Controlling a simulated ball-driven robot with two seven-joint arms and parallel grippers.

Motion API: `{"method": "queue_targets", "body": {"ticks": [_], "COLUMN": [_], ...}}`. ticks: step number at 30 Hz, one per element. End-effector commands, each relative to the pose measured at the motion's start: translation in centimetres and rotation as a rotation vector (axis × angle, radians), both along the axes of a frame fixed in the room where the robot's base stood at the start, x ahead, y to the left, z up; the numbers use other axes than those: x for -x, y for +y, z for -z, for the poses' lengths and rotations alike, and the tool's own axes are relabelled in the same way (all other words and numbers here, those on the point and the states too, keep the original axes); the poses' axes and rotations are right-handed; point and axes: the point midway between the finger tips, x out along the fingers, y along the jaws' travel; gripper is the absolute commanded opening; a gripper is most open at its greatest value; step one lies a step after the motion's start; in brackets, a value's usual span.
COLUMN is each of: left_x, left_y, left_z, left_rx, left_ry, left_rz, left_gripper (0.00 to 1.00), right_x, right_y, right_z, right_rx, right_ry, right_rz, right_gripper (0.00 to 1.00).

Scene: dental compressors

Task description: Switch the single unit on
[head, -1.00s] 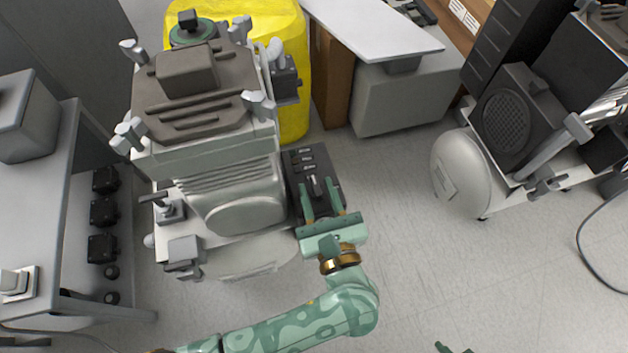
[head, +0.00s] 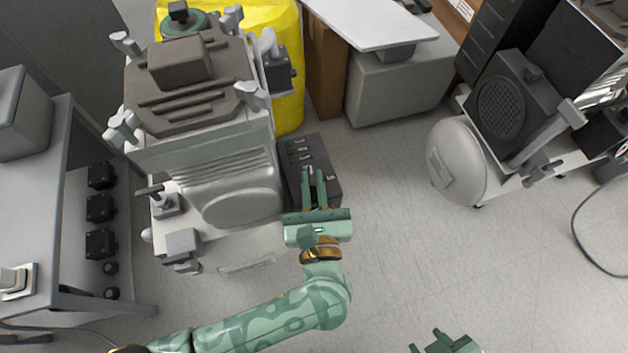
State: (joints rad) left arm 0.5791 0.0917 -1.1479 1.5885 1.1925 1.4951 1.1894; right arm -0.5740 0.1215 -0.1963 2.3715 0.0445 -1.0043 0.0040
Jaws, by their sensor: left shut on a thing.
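The single unit is a grey compressor (head: 200,140) with a dark ribbed top, standing left of centre in the head view. A dark control box (head: 328,165) with small switches on its top is at its right side. My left gripper (head: 313,180) is over the front of this box, its fingers close together on a small part there, probably a switch lever (head: 308,170). The fingers hide most of that part, and I cannot tell its position. My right gripper (head: 432,345) is at the bottom edge, its fingers apart and empty over the floor.
A second compressor with a pale tank (head: 456,160) and dark parts stands at right. A yellow bin (head: 288,60) is behind the single unit. A grey bench (head: 50,200) is at left. The floor between the compressors is clear.

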Motion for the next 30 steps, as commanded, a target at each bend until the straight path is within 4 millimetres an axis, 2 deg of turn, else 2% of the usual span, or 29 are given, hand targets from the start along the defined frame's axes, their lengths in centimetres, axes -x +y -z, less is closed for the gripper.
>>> {"method": "queue_targets", "body": {"ticks": [15, 30], "left_x": [0.02, -0.01], "left_y": [0.65, 0.71], "left_z": [0.07, 0.06], "left_rx": [-0.002, 0.0], "left_ry": [0.001, 0.001], "left_rz": [0.361, 0.462], "left_gripper": [0.0, 0.0], "right_x": [0.19, -0.38], "right_y": [-0.08, 0.05], "right_z": [0.26, -0.24], "right_rx": [0.004, -0.005], "right_ry": [0.007, -0.014], "right_rz": [-0.002, 0.002], "right_gripper": [0.36, 0.36]}}
